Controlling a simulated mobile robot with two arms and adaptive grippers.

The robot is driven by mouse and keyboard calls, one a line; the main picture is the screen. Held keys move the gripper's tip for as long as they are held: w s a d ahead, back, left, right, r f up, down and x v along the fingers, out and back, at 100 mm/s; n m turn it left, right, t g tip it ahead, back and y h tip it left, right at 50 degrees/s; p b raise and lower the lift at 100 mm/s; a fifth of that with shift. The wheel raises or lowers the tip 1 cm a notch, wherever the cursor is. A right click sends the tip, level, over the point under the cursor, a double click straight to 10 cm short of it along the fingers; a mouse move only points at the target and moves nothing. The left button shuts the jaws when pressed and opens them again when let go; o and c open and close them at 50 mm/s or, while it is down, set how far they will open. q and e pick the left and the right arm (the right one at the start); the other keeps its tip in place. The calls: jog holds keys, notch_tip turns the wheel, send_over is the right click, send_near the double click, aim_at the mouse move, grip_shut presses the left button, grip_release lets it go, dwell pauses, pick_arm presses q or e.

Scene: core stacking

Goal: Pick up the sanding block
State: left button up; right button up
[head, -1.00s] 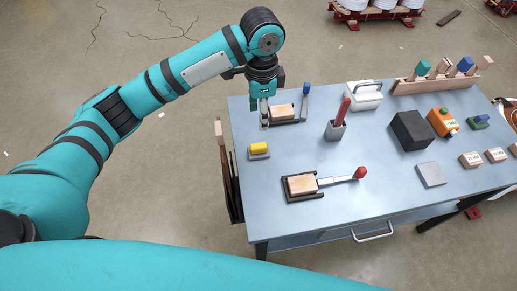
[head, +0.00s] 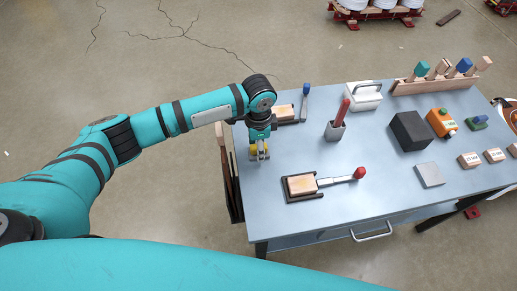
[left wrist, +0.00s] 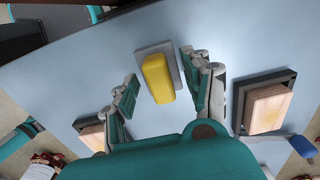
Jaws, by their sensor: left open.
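A yellow block (left wrist: 158,78), which I take to be the sanding block, sits on a small grey plate (left wrist: 150,49) on the table. In the head view the yellow block (head: 253,149) is partly hidden by my left gripper (head: 262,157) at the table's left side. In the left wrist view the left gripper (left wrist: 158,66) is open, with one finger on each side of the block. The fingers look clear of the block; the exact height above it is hard to tell. My right gripper is not in view.
A wooden block in a dark tray (head: 302,185) with a red-ended handle lies in front. Another tray with a wooden block (head: 284,112) lies just behind. A grey holder (head: 335,130), white case (head: 364,96) and black box (head: 410,131) stand farther right. The front middle is clear.

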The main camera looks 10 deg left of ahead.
pick_arm(q)
jog(key=shift+f, duration=0.15)
grip_shut()
dwell(0.4)
jog(key=shift+r, duration=0.5)
notch_tip(320, 180, up, 2)
jog(key=shift+w+r, duration=0.1)
jog(key=shift+r, duration=0.05)
jog(key=s, duration=0.5)
jog(key=s+d+r, duration=0.1)
jog(key=s, duration=0.4)
jog(key=s+d, duration=0.1)
jog(key=s, duration=0.5)
jog(key=shift+d+r+b, duration=0.15)
jog(key=shift+r+b, duration=0.2)
jog(key=shift+r, duration=0.05)
